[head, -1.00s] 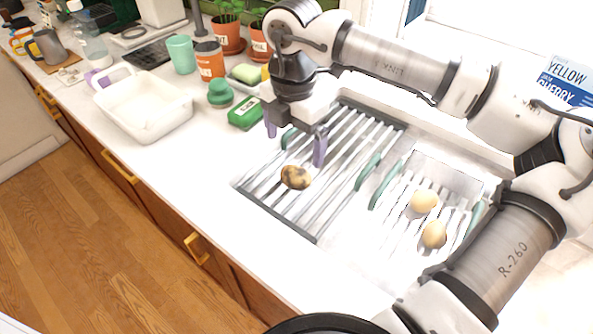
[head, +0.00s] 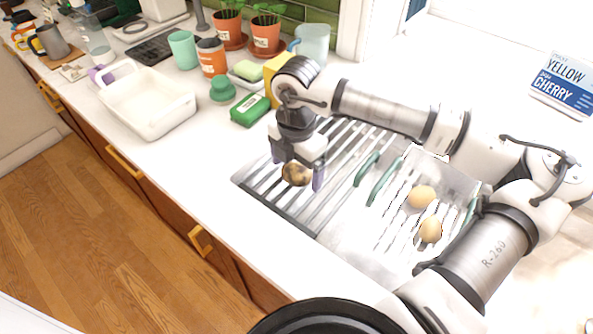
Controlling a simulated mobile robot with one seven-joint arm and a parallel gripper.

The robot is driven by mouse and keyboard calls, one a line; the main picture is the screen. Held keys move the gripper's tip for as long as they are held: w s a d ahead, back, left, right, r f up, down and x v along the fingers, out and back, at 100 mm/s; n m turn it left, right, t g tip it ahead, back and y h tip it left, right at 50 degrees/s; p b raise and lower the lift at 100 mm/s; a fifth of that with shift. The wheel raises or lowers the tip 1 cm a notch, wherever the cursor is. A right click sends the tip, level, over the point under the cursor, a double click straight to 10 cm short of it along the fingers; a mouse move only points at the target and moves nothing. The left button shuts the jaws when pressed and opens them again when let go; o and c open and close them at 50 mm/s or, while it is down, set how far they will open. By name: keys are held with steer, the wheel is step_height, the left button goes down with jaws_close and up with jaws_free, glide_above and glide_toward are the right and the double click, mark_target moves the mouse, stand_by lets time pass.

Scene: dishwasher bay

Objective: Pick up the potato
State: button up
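A brown, dark-mottled potato (head: 297,173) lies on the ribbed metal rack (head: 330,205) on the counter. My gripper (head: 297,166) points down over it, with its two purple fingers apart on either side of the potato. The gripper body covers the potato's upper part. The fingers look open; whether either one touches the potato cannot be made out.
Two tan, egg-like items, one farther back (head: 421,197) and one nearer (head: 430,230), lie on the rack section at right, past green handles (head: 367,169). A green box (head: 250,109), a white basin (head: 148,103) and potted plants (head: 267,36) stand to the left.

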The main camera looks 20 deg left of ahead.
steer(key=c, duration=1)
steer(key=shift+r, duration=0.15)
